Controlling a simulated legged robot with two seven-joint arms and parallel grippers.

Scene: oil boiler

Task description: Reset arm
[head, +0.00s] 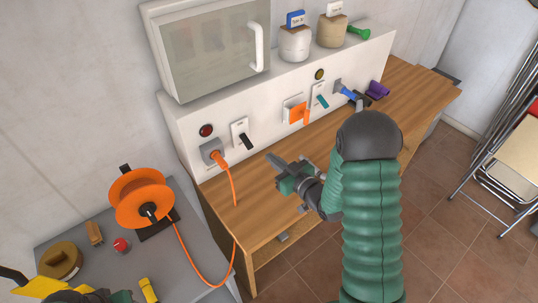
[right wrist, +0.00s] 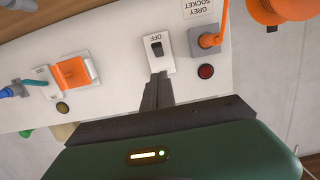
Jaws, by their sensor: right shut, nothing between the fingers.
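My right gripper (head: 272,160) is in front of the white control panel, above the wooden bench. In the right wrist view its dark fingers (right wrist: 158,84) are together and empty, their tips just below the OFF switch (right wrist: 157,48) in the picture; whether they touch its plate I cannot tell. The same switch (head: 246,140) shows in the head view with its dark lever tilted down. A green and dark piece at the bottom left edge of the head view looks like part of my left gripper (head: 92,296); its fingers cannot be made out.
An orange plug (head: 216,156) sits in the grey socket, its cable running to an orange reel (head: 140,198) on the grey table. Left of the switch is a red button (head: 206,130). An orange unit (head: 298,112) and blue plug (head: 346,92) are farther right. The wooden bench (head: 240,185) is mostly clear.

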